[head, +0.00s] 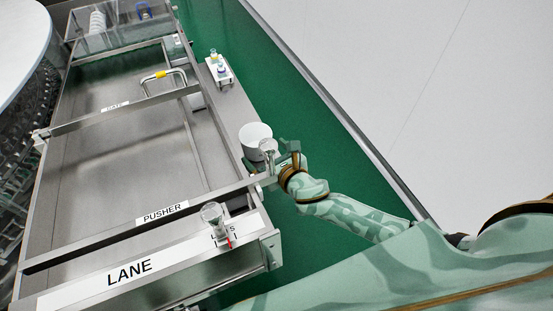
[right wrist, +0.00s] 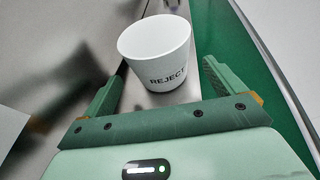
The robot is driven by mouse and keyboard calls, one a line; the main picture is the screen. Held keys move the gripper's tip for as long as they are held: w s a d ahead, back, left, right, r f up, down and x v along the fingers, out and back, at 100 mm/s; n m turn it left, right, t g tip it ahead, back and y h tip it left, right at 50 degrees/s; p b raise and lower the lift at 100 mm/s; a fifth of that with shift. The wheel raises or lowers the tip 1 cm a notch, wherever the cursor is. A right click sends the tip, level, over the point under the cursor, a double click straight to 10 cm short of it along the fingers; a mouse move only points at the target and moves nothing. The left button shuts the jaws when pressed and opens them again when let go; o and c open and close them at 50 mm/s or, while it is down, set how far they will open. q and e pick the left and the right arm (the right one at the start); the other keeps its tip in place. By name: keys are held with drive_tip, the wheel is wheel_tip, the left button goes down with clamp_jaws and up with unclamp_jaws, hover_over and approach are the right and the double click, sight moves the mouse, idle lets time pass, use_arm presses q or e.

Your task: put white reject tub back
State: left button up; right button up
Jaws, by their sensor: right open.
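The white reject tub (head: 254,139) stands on the narrow metal ledge to the right of the lane in the head view. In the right wrist view the tub (right wrist: 157,55) is upright with "REJECT" on its near side, and its inside looks empty. My right gripper (head: 276,152) is right beside the tub. In the right wrist view its open fingers (right wrist: 162,82) lie to either side of the tub's lower part, with visible gaps. The fingers do not hold the tub. My left gripper is not in view.
The metal lane tray has a pusher bar (head: 120,236) and a gate bar (head: 122,109) across it. A clear knob (head: 212,212) stands at its near end. A small white rack with vials (head: 219,72) sits farther along the ledge. Green floor (head: 290,95) lies to the right.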

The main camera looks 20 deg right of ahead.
drive_tip(key=v, duration=0.6)
drive_tip(key=shift+s+r, duration=0.1)
drive_tip(key=shift+s, duration=0.05)
